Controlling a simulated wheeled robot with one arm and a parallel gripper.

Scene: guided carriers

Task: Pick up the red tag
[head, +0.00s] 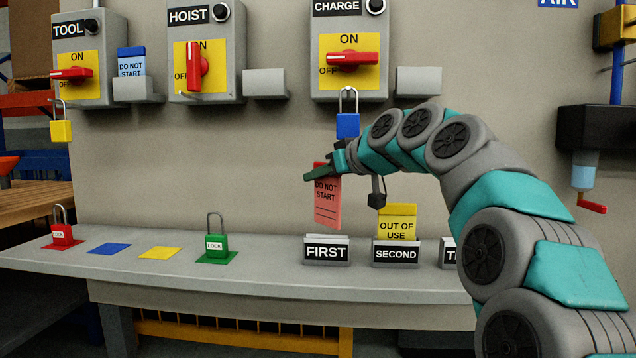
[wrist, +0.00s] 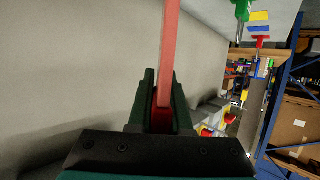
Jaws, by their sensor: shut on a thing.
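The red tag (head: 327,204) reads "DO NOT START" and hangs upright, a little tilted, in the head view. My gripper (head: 325,173) is shut on its top edge and holds it above the holder marked "FIRST" (head: 326,251). The tag's lower edge looks clear of that holder. In the wrist view the red tag (wrist: 168,60) shows edge-on as a red strip between the two dark green fingers of my gripper (wrist: 163,105).
A yellow tag (head: 397,220) stands in the "SECOND" holder (head: 396,254). A blue padlock (head: 347,125) hangs from the CHARGE box (head: 348,84), close above my gripper. Red (head: 61,235) and green (head: 215,245) padlocks stand on the shelf (head: 160,270).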

